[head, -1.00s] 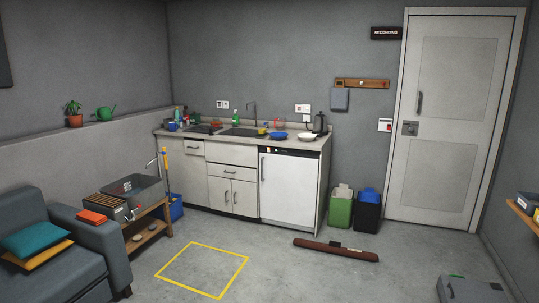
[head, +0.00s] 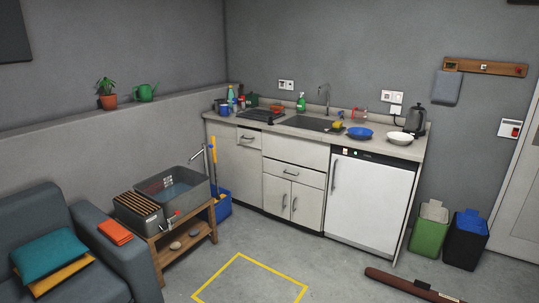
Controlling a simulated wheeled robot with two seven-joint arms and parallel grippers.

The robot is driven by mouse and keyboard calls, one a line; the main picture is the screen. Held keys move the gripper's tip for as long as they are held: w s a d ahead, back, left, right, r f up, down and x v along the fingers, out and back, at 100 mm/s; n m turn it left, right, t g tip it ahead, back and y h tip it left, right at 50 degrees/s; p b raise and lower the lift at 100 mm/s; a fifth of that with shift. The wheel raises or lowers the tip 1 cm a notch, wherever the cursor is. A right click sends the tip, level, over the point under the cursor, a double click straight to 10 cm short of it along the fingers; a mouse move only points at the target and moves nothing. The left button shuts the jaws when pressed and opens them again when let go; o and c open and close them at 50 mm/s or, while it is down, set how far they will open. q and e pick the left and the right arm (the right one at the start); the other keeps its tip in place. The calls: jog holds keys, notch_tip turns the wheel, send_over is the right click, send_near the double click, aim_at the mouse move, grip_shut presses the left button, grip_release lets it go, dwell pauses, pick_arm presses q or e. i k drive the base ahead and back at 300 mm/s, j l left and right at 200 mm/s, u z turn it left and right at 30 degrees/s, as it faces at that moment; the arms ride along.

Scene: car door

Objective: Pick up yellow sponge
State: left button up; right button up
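A small yellow sponge (head: 338,124) shows in the head view on the kitchen counter (head: 295,132), at the right side of the dark sink (head: 314,123). It sits just left of a blue bowl (head: 360,133). It is small in the picture, so I cannot tell whether it lies on the sink's rim or on something else. Neither of my grippers is in view.
A white bowl (head: 400,138) and a kettle (head: 415,120) stand right of the blue bowl. A white appliance (head: 370,200) is under the counter. A low bench with a basin (head: 180,190) and a sofa (head: 100,255) stand left.

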aim_at(337, 126)
jog(key=i, duration=3)
jog(key=i+z, duration=0.2)
jog(key=i, duration=0.3)
jog(key=i+j+z, duration=0.15)
jog(key=i, duration=0.35)
jog(key=i+j+z, duration=0.2)
jog(key=i, duration=0.3)
jog(key=i+j+z, duration=0.8)
jog(key=i+l, duration=0.05)
